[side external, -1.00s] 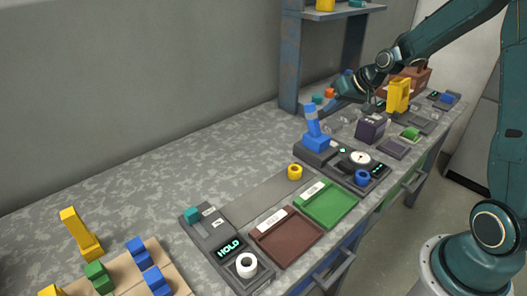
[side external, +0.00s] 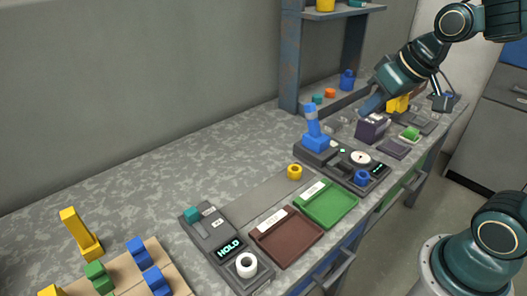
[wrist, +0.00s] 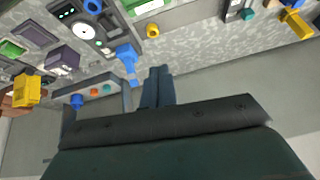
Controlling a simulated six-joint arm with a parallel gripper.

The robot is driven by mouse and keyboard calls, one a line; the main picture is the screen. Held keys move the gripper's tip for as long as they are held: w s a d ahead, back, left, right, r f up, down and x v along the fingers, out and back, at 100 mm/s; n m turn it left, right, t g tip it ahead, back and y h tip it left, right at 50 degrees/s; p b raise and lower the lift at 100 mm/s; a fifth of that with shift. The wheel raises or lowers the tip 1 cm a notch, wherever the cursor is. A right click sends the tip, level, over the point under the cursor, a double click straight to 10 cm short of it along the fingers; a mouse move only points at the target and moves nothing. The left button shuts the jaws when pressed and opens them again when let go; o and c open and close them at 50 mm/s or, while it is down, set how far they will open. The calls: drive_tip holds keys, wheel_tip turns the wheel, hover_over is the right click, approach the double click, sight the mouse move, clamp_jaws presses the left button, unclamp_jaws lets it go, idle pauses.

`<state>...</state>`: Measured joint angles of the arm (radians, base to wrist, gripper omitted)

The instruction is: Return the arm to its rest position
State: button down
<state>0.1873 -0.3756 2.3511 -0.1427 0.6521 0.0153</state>
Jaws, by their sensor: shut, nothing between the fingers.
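My arm comes in from the upper right of the side view. My gripper (side external: 371,104) is shut and empty, in the air over the far part of the bench, its tip pointing down and left. In the picture it lies between the blue-handled press (side external: 315,138) and the yellow block-like thing (side external: 397,103). In the wrist view the closed fingers (wrist: 157,88) show in the middle with nothing between them. The bench surface lies beyond them.
A dark station with a dial (side external: 360,158), a dark purple box (side external: 373,128) and a shelf post (side external: 290,65) stand near my gripper. A green tray (side external: 342,211), a brown tray (side external: 298,249) and a HOLD unit (side external: 208,233) are nearer.

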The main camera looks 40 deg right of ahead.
drive_tip(key=s+a+n, duration=0.1)
drive_tip(key=s+a, duration=0.1)
drive_tip(key=s, duration=0.9)
drive_tip(key=shift+a, duration=0.15)
drive_tip(key=shift+r, duration=0.1)
